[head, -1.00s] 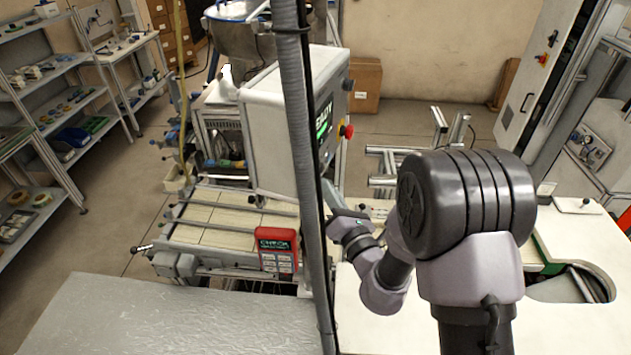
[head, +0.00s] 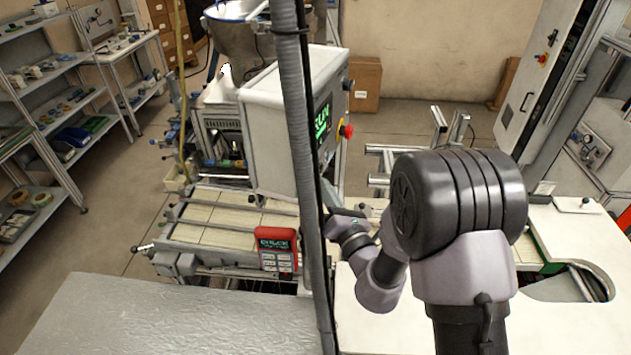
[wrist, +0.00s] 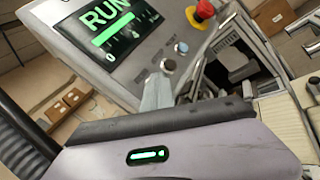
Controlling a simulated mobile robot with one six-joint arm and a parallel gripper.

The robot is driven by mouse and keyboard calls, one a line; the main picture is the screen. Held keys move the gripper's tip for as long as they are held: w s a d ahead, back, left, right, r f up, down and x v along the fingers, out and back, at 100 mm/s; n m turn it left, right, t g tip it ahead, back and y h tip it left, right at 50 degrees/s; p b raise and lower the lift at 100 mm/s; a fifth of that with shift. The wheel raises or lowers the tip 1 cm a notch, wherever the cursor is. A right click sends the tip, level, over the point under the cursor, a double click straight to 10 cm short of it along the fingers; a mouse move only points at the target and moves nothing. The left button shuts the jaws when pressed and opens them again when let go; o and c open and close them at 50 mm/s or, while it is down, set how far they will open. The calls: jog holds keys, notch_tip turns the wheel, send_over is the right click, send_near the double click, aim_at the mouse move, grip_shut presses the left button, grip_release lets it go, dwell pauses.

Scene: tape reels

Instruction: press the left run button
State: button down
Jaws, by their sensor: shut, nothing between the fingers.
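A grey control cabinet (head: 275,130) stands behind the conveyor. In the wrist view its tilted screen (wrist: 102,25) shows a green RUN and a green bar. Below the screen, a dark round button (wrist: 170,65) and a paler bluish one (wrist: 182,47) sit on the panel. A red emergency stop (wrist: 203,10) on yellow is farther up. My gripper (wrist: 158,88) is shut and empty, its pale fingers pointing at the panel just beside the dark button. I cannot tell whether they touch. In the head view the fingers are mostly hidden behind the hose.
A grey corrugated hose (head: 297,150) runs vertically before the cabinet. A red handheld-like box (head: 276,245) with a small display stands at the conveyor's (head: 215,228) front. A pale table (head: 385,325) lies beneath my arm. Shelves (head: 45,110) stand at far left.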

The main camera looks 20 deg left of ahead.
jog(key=shift+d, duration=0.8)
jog(key=d+b, duration=0.2)
jog(key=d, duration=0.3)
jog(key=shift+s, duration=0.15)
jog(key=shift+f, duration=0.1)
dwell(0.5)
